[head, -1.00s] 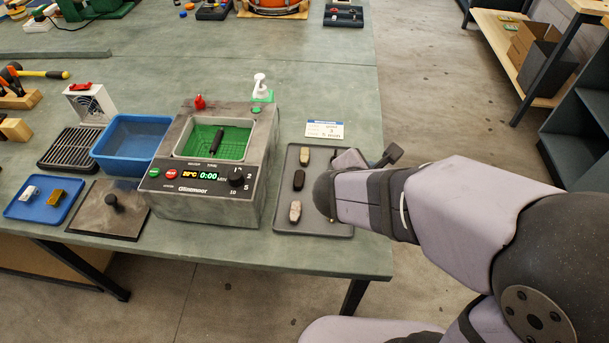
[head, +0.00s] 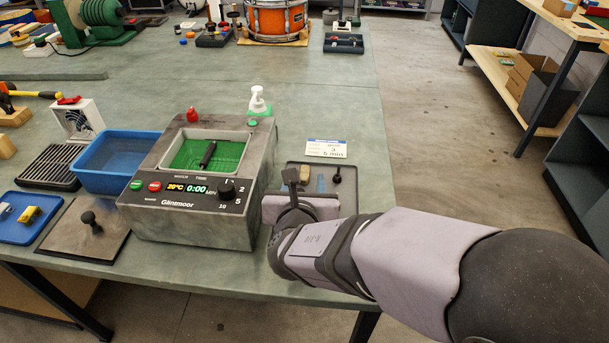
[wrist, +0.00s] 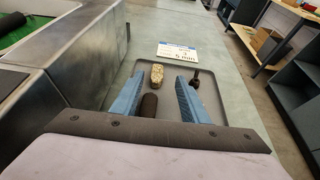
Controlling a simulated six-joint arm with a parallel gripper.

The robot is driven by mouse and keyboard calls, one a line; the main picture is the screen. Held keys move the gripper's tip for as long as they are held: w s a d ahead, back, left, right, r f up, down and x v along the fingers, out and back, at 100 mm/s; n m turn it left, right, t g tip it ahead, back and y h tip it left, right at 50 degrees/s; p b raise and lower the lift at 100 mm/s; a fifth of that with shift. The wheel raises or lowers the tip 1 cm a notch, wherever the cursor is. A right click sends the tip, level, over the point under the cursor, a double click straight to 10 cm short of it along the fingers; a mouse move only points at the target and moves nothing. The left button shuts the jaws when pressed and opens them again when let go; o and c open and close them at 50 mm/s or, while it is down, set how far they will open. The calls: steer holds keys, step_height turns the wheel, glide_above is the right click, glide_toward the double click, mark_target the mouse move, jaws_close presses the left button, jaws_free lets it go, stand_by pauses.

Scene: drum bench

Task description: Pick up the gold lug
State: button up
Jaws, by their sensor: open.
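A speckled tan-gold lug (head: 304,174) lies near the far end of the dark tray (head: 348,206). It also shows in the wrist view (wrist: 157,72), ahead of my gripper (wrist: 160,84), beyond and between the lines of its blue fingers. My gripper is open and empty above the tray. A dark brown lug (wrist: 149,105) lies nearer, beside the left finger. A smaller yellow-gold piece (head: 30,215) lies on the blue tray (head: 20,231) at far left, away from my gripper. My gripper hides the near part of the dark tray in the head view.
A dark knobbed piece (wrist: 195,78) stands right of the right finger. The grey machine (head: 190,220) with a green basin stands close on the left. A white label card (head: 326,148) lies behind the tray. The bench's right edge is near.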

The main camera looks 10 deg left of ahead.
mark_target(305, 168)
steer(key=shift+a+x, duration=0.2)
steer(key=shift+x, duration=2.6)
steer(key=shift+r, duration=0.2)
steer(key=shift+c, duration=0.6)
jaws_close()
